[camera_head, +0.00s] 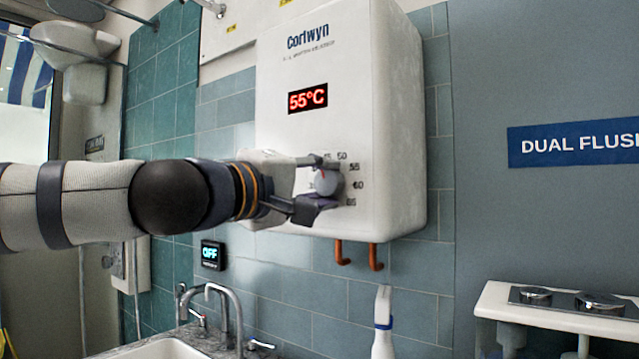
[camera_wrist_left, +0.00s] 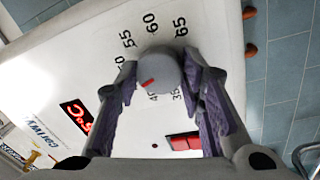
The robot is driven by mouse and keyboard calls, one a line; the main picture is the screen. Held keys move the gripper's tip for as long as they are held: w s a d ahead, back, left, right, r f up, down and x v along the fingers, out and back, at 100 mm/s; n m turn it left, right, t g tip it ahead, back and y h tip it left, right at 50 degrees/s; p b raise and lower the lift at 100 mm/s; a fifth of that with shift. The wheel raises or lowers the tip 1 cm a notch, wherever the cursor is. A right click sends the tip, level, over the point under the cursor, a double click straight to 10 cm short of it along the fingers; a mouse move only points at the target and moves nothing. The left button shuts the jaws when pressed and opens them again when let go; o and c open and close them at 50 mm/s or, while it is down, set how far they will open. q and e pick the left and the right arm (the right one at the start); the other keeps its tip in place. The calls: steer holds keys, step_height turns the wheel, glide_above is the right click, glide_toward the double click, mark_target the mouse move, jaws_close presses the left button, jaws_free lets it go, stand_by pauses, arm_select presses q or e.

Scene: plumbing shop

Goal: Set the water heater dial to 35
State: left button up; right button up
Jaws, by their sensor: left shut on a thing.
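The white water heater (camera_head: 385,110) hangs on the tiled wall, and its red display (camera_head: 307,97) reads 55°C. Its round grey dial (camera_head: 325,183) sits low on the front face, with 50, 55, 60 and 65 readable around it. My left gripper (camera_head: 318,184) is shut on the dial, one finger above and one below. In the left wrist view, the dial (camera_wrist_left: 160,72) sits between the purple-padded fingers and has a red mark on it. There, 55, 60, 65, 40 and 35 show around it; other numbers are partly hidden. My right gripper is not in view.
Copper pipes (camera_head: 375,257) come out under the heater. A small OFF display (camera_head: 212,255) is on the wall at lower left. Below are a sink faucet (camera_head: 220,305) and a white bottle (camera_head: 383,335). A white shelf (camera_head: 560,318) stands at right.

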arm_select(q)
steer(key=n, duration=0.5)
steer(key=shift+y, duration=0.3)
steer(key=n, duration=0.4)
steer(key=shift+d+t, duration=0.1)
steer(key=shift+t, duration=0.2)
steer(key=n, duration=0.3)
steer(key=shift+n+y, duration=0.3)
steer(key=shift+s+n, duration=0.1)
steer(key=shift+n, duration=1.9)
steer(key=o, duration=1.1)
steer(key=shift+o, duration=0.2)
